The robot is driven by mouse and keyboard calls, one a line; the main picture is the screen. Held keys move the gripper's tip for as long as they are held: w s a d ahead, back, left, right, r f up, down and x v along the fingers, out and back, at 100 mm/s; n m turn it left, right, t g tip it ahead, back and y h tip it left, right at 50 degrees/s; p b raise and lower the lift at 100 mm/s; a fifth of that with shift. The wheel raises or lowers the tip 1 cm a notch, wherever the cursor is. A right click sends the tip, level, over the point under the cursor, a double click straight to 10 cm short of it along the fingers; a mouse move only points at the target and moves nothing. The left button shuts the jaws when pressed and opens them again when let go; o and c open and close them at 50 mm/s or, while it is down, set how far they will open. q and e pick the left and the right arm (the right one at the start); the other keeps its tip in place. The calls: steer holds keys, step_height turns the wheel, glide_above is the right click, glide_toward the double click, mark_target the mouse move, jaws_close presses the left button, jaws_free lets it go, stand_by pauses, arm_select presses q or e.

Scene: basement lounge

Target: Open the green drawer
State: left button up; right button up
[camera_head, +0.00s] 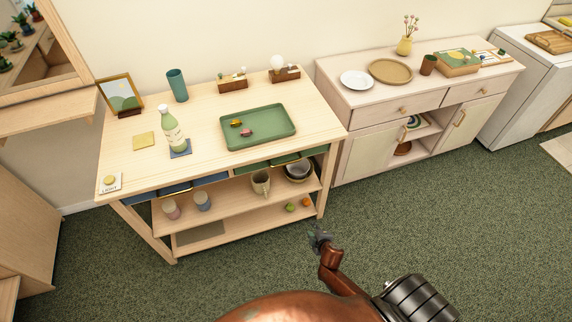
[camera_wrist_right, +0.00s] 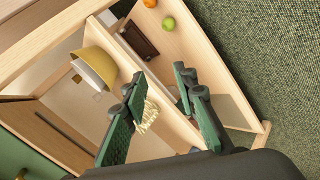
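My right gripper (camera_head: 317,238) is in front of the table's right front leg, low and apart from the drawer. In the wrist view my right gripper (camera_wrist_right: 160,80) has its two fingers spread with nothing between them. My left gripper is not in view.
A blue drawer (camera_head: 178,188) is left of the green one. The shelves below hold cups, a mug (camera_head: 261,183), bowls (camera_head: 298,171) and small fruit (camera_head: 291,207). A green tray (camera_head: 235,141) and a bottle (camera_head: 172,130) stand on top. The carpet (camera_head: 440,220) in front is clear.

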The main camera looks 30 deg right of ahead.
steer(key=w+r+n+t, duration=0.3)
steer(key=w+r, duration=0.7)
steer(key=r, duration=0.5)
steer(key=n+t+h+b, duration=0.1)
steer(key=n+t, duration=0.1)
steer(key=t, duration=0.1)
glide_toward(287, 163)
steer(key=w+f, duration=0.2)
steer(key=x, duration=0.2)
steer(key=b+x, duration=0.1)
steer(key=x, duration=0.2)
steer(key=r+x, duration=0.1)
steer(key=x, duration=0.1)
steer(key=shift+w+d+b, duration=0.3)
steer(key=shift+w+b, duration=0.05)
steer(key=shift+w, duration=0.05)
steer(key=shift+w+d+f, duration=0.1)
steer(key=shift+w, duration=0.1)
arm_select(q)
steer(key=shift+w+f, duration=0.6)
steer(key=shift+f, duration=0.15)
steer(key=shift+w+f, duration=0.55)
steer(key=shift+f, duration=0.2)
arm_select(e)
jaws_close()
